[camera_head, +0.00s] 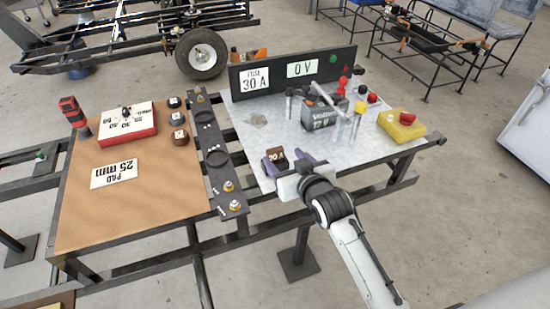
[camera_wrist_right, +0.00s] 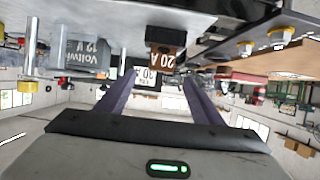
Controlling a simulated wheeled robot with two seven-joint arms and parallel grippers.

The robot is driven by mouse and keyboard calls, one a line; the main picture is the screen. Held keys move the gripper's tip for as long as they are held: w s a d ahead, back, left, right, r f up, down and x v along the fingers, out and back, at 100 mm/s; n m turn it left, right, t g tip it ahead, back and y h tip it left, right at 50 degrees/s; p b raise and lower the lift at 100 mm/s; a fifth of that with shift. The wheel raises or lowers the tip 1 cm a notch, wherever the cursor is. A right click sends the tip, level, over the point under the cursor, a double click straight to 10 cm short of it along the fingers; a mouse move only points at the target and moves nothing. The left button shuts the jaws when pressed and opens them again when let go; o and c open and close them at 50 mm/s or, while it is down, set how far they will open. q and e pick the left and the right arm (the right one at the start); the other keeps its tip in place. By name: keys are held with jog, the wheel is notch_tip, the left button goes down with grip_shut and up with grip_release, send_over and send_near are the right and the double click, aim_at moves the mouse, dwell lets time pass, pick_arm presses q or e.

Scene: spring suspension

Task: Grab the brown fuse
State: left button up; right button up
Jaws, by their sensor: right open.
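The brown fuse (camera_head: 276,153) is a small brown block with a white 20 A label, standing near the front edge of the grey metal table top (camera_head: 262,139). In the right wrist view the brown fuse (camera_wrist_right: 166,36) shows above the gap between the fingertips. My right gripper (camera_head: 284,158) is open, its two purple fingers pointing towards the fuse, one to each side of it in the head view. The fingers also show spread in the right wrist view (camera_wrist_right: 160,78), with nothing gripped between them. Whether they touch the fuse is unclear. My left gripper is not in view.
Behind the fuse stand a grey Voltwin 12 V battery (camera_head: 321,115) and metal posts. A dark panel (camera_head: 292,72) reads FUSE 30 A and 0 V. A yellow block with a red button (camera_head: 402,125) is at right. A dark rail (camera_head: 217,155) and brown work surface (camera_head: 150,200) lie left.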

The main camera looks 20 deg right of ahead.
aim_at(276, 153)
jog(key=x, duration=0.5)
jog(key=shift+a+f+b, duration=0.1)
jog(key=shift+f+b, duration=0.2)
jog(key=shift+b, duration=0.1)
jog(key=shift+c, duration=0.2)
jog(key=c, duration=1.1)
